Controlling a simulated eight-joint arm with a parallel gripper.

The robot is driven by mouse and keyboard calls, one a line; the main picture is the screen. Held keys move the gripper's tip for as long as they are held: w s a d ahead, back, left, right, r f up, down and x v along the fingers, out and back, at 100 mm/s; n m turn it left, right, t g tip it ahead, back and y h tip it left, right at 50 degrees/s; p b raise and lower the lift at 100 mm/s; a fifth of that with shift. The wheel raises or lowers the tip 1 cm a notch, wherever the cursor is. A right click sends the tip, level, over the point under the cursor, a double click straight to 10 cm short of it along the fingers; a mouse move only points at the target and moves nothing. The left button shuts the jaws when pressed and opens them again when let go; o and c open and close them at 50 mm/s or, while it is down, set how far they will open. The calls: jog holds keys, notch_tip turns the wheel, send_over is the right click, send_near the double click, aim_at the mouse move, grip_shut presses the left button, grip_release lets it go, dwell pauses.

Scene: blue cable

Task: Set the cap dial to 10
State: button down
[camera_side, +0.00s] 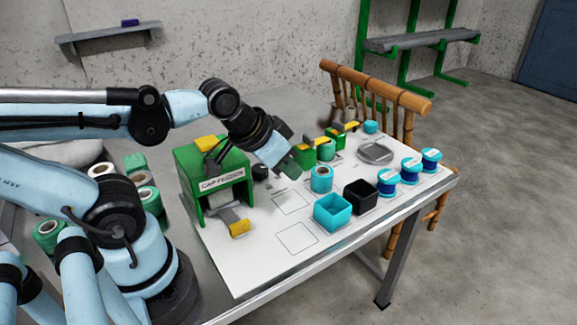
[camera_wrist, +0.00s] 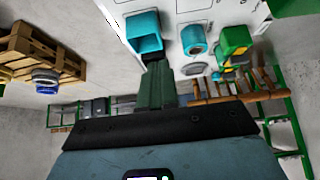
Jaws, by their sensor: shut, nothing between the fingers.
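A green box (camera_side: 222,170) with a white label, which seems to read "CAP FEEDER", stands on the left of the white work surface in the side view. It has yellow parts on top and at its front. A small black knob (camera_side: 260,172) sits at its right side; it may be the dial, but no numbers or setting can be read. My gripper (camera_side: 291,166) is in the air to the right of the knob and apart from it. In the wrist view my gripper's green fingers (camera_wrist: 157,85) are together, with nothing seen between them. The dial is not identifiable in the wrist view.
A cyan bin (camera_side: 333,212), a black bin (camera_side: 361,196) and a cyan spool (camera_side: 321,179) stand near my gripper. Several blue spools (camera_side: 410,170) line the right edge. Green-and-yellow devices (camera_side: 335,138) and a round grey dish (camera_side: 375,153) are farther back. Outlined squares (camera_side: 297,238) are bare.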

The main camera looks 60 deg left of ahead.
jog(key=c, duration=1.7)
grip_release()
jog(key=o, duration=0.3)
jog(key=shift+w+a+r+n, duration=0.1)
jog(key=shift+w+a+n, duration=0.05)
jog(key=shift+a+n, duration=0.15)
jog(key=o, duration=0.9)
jog(key=a+n+g, duration=0.1)
jog(key=a+n, duration=0.1)
jog(key=w+a+r+n+g, duration=0.1)
jog(key=a+n, duration=0.1)
jog(key=n, duration=0.1)
jog(key=w+a+n+g, duration=0.1)
jog(key=a+n, duration=0.1)
jog(key=a, duration=0.1)
jog(key=shift+w+r+n+y, duration=0.15)
jog(key=shift+w+n+y, duration=0.15)
jog(key=shift+y, duration=0.1)
jog(key=n+g, duration=0.4)
jog(key=n, duration=0.7)
send_over(260, 167)
jog(key=f, duration=0.2)
jog(key=shift+h, duration=0.4)
jog(key=shift+f, duration=5.8)
jog(key=shift+c, duration=0.5)
jog(key=c, duration=1)
